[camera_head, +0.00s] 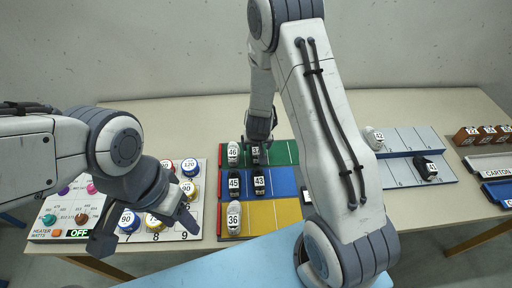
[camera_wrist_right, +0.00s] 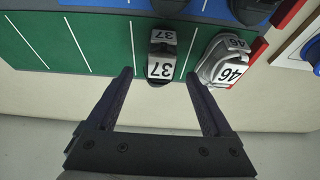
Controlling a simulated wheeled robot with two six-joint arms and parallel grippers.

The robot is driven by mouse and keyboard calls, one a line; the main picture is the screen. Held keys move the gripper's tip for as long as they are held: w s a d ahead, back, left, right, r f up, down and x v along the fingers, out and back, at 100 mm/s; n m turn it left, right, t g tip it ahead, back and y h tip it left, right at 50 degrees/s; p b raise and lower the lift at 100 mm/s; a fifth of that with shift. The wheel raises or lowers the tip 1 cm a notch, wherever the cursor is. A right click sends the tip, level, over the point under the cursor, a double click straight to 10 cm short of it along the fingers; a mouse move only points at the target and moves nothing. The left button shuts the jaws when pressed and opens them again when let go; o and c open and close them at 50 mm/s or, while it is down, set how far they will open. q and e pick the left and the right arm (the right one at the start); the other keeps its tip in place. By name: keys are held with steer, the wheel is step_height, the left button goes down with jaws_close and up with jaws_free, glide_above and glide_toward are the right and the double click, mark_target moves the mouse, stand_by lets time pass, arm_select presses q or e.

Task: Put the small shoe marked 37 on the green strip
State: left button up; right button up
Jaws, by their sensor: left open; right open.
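The small dark shoe marked 37 (camera_head: 255,156) stands on the green strip (camera_head: 282,152), to the right of a white shoe marked 46 (camera_head: 233,154). In the right wrist view, shoe 37 (camera_wrist_right: 161,56) lies ahead of and between the fingers of my right gripper (camera_wrist_right: 160,84), and shoe 46 (camera_wrist_right: 226,60) is beside it. My right gripper (camera_head: 260,128) is open, and nothing shows in its grasp. It partly covers shoe 37 in the head view. My left gripper (camera_head: 146,226) is open and empty over the numbered board at the left.
The blue strip (camera_head: 285,182) holds shoes 45 (camera_head: 234,183) and 43 (camera_head: 259,181). The yellow strip (camera_head: 265,222) holds shoe 36 (camera_head: 234,217). A grey-blue rack (camera_head: 405,173) at the right holds two shoes. Round weights stand on the left board. The green strip's right part is bare.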

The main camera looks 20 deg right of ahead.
steer(key=p+v, duration=0.3)
steer(key=v, duration=0.7)
steer(key=s+a+r+n+g+y, duration=0.1)
steer(key=s+a+r+n+y, duration=0.15)
steer(key=s+a+r, duration=0.4)
steer(key=s+a+r+n+g+y, duration=0.1)
steer(key=s+a+r+n, duration=0.25)
steer(key=a, duration=0.55)
steer(key=s+r+n+g+h, duration=0.1)
steer(key=s+r+n, duration=0.3)
steer(key=s, duration=1)
steer(key=shift+s+d+r+g+b, duration=0.45)
steer(key=shift+r+g, duration=0.15)
steer(key=shift+r, duration=0.1)
